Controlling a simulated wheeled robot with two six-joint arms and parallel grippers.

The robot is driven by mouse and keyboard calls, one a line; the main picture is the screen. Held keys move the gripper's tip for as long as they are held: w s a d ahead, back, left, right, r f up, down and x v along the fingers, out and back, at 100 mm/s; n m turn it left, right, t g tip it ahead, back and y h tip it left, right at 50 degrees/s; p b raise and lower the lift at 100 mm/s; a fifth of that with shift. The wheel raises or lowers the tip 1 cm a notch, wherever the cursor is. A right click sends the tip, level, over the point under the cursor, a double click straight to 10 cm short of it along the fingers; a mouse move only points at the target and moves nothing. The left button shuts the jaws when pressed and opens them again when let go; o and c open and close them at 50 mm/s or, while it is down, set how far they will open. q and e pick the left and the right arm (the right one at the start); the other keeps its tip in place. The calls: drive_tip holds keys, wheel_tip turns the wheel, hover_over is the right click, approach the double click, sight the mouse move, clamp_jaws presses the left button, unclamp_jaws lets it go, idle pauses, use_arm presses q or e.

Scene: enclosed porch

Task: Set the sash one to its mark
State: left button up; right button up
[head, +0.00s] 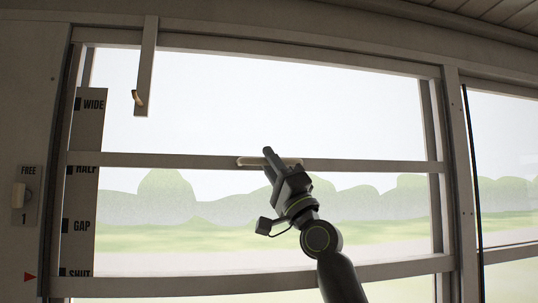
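The sash shows as a pale grey frame with a cross rail (200,160) and a lower rail (200,284). A cream pull handle (249,162) sits on the cross rail. A scale strip (80,200) at the left reads WIDE, HALF, GAP and SHUT from top to bottom. The cross rail partly covers HALF, and the lower rail meets SHUT. A red pointer (29,277) is on the post beside SHUT. My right gripper (268,160) is at the handle, its fingers overlapping it; whether they grip it is unclear. My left gripper is out of view.
A plate (22,203) marked FREE and 1, with a pale knob, is on the left post. A grey bar (147,65) with a small brass-coloured piece hangs from the top rail. Another window (505,160) stands at the right behind a post.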

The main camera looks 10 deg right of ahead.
drive_tip(key=shift+w+a+r, duration=0.1)
drive_tip(key=shift+w+r, duration=0.05)
drive_tip(key=shift+r, duration=0.05)
drive_tip(key=shift+c, duration=0.4)
clamp_jaws()
drive_tip(key=shift+f, duration=0.15)
